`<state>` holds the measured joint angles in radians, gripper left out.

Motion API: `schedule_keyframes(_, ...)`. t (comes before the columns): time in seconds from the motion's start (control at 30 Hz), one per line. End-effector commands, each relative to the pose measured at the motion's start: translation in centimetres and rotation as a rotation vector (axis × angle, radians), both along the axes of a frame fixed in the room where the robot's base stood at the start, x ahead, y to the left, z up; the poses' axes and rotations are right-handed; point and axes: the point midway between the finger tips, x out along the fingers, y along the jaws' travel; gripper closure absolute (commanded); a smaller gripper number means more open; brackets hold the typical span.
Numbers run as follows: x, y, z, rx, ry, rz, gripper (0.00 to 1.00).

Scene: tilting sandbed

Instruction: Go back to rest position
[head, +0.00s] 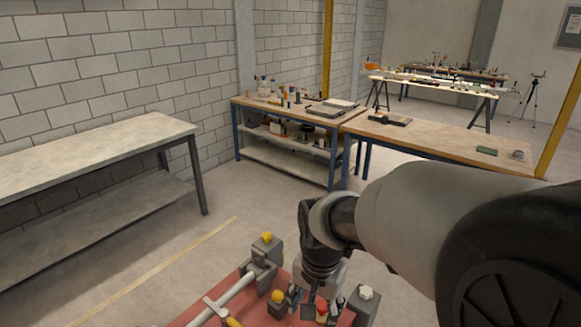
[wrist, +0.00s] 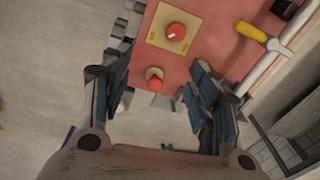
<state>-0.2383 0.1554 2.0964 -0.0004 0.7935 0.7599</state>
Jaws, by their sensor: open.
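My gripper (head: 315,302) is low over a red panel (head: 205,310) at the bottom of the head view, with my arm reaching in from the right. In the wrist view its two fingers (wrist: 155,88) stand wide apart with nothing held between them. A small red knob on a round tan base (wrist: 155,84) shows between the fingertips; whether they touch it I cannot tell. Ahead of it, a red dial on a square tan plate (wrist: 173,32) lies on the panel. My gripper partly hides the panel in the head view.
A grey block with a yellow ball (head: 266,238), a yellow-topped block (head: 278,297) and a white-topped block (head: 366,293) stand close around my gripper. A yellow handle (wrist: 251,32) joins a pale pipe. Workbenches (head: 100,138) stand farther off, with clear floor between.

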Motion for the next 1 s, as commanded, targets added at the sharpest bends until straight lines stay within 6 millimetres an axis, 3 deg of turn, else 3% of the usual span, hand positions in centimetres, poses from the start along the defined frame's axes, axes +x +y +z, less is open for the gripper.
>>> schedule_keyframes(0.03,-1.3,-1.3,2.2,0.001,-0.037,0.036,0.44)
schedule_keyframes(0.2,-6.1,-4.7,6.8,-0.02,-0.132,0.186,0.44)
schedule_keyframes(0.33,-10.1,-6.8,9.0,-0.055,-0.203,0.297,0.44)
schedule_keyframes(0.5,-14.5,-8.5,10.0,-0.109,-0.273,0.418,0.44)
schedule_keyframes(0.7,-16.9,-9.3,9.9,-0.148,-0.309,0.492,0.44)
schedule_keyframes(0.9,-17.2,-9.4,9.9,-0.153,-0.312,0.503,0.44)
schedule_keyframes(1.0,-17.2,-9.3,9.9,-0.153,-0.312,0.502,0.5)
